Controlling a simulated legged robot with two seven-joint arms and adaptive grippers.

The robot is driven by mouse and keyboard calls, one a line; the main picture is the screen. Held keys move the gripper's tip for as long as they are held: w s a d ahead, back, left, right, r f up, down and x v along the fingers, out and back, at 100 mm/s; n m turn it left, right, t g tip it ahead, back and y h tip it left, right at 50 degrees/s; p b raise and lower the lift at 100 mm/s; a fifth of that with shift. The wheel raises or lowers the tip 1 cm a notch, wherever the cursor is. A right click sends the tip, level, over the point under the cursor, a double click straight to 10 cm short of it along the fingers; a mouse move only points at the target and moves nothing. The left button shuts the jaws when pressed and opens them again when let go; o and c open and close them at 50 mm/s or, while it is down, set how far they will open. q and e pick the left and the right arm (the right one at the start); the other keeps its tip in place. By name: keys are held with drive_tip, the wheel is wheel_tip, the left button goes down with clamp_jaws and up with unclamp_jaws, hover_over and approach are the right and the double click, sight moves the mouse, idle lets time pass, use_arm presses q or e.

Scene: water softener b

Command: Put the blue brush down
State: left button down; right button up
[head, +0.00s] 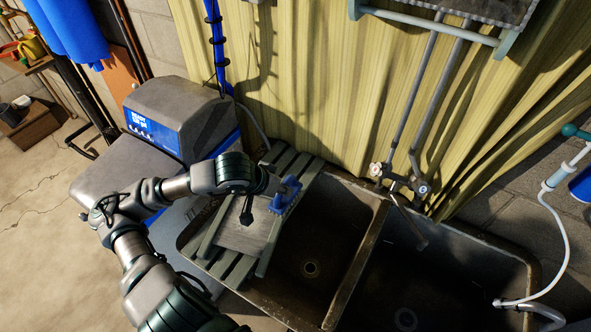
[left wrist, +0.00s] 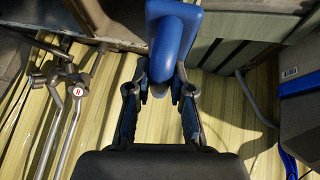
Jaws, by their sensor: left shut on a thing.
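The blue brush (head: 287,193) is at the end of my left gripper (head: 270,187) in the head view, over the right side of a grey slatted rack (head: 214,222). In the left wrist view, the fingers of my left gripper (left wrist: 164,82) close on the blue brush (left wrist: 174,38) from both sides. I cannot tell whether the brush touches the rack. My right gripper is in neither view.
The rack lies across the left basin of a dark double sink (head: 345,268). A tap (head: 400,183) stands behind the sink. A grey and blue water softener (head: 180,115) is at the left. Yellow corrugated sheet (head: 330,80) covers the wall behind. The right basin looks empty.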

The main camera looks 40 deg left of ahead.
use_arm(q)
drive_tip(key=w+a+f+p, duration=0.2)
drive_tip(key=w+a+f, duration=0.3)
drive_tip(key=w+a, duration=0.6)
drive_tip(key=shift+w+a+f, duration=0.15)
drive_tip(key=shift+w+f, duration=0.1)
drive_tip(key=c, duration=1.4)
unclamp_jaws()
drive_tip(key=o, duration=0.4)
drive_tip(key=shift+c, duration=0.2)
drive_tip(key=shift+d, duration=0.2)
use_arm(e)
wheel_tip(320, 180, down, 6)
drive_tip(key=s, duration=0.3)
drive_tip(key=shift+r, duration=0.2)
use_arm(q)
drive_tip(key=shift+d+r+p, duration=0.1)
drive_tip(key=shift+r+p, duration=0.05)
drive_tip(key=shift+p, duration=0.15)
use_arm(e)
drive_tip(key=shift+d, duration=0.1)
